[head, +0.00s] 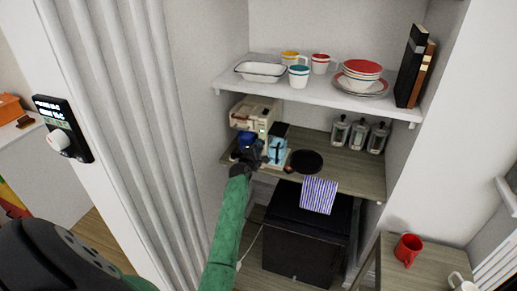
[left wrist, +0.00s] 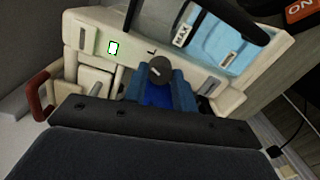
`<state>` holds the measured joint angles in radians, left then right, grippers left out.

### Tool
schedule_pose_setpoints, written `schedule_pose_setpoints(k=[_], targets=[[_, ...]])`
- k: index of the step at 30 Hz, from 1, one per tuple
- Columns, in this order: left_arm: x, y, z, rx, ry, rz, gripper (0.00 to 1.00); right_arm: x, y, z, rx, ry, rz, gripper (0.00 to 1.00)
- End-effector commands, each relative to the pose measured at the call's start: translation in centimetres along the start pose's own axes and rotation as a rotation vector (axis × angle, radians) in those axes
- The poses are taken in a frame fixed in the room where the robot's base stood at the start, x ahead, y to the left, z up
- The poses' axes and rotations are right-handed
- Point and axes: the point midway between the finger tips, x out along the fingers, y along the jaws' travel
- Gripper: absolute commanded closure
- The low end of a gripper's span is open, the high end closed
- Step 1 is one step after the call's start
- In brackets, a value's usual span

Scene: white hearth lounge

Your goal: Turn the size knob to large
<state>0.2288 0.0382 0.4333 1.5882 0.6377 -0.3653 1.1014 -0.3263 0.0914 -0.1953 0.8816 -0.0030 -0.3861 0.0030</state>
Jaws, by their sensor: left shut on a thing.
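The cream coffee machine (head: 255,111) stands on the wooden counter in the alcove, with a light-blue water tank (head: 276,150) at its right. In the left wrist view, its front panel (left wrist: 98,36) has a green-edged lit button (left wrist: 113,48) and a letter L. The dark round size knob (left wrist: 160,68) is on this panel, just below and right of the L. My left gripper (head: 247,148) is at the machine's front; its blue fingers (left wrist: 160,90) are shut on the knob. The knob's exact pointing is too small to read. My right gripper is not in view.
A shelf (head: 322,92) with cups, bowls and plates hangs above the machine. A black round mat (head: 307,161) and several jars (head: 358,136) are on the counter (head: 350,175). A black cabinet (head: 300,235) with a striped towel (head: 318,195) stands below.

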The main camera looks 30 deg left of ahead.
Motion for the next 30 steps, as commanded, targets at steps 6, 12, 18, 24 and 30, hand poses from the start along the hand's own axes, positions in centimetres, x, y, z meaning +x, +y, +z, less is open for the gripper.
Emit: schedule_pose_setpoints(k=[6,12,18,24,30], targets=[[0.0,-0.1,0.1,0.16,0.006,-0.004,0.96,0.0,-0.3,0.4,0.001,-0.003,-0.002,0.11],[0.0,-0.1,0.1,0.262,0.011,-0.006,0.96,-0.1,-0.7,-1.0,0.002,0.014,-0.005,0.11],[0.0,-0.2,0.1,0.314,0.013,-0.007,0.96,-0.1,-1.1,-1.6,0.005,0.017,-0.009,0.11],[0.0,-0.2,0.1,0.33,0.014,-0.008,0.96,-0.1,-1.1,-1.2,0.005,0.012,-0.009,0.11],[0.0,-0.2,0.1,0.331,0.014,-0.008,0.96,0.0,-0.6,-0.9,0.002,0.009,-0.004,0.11]])
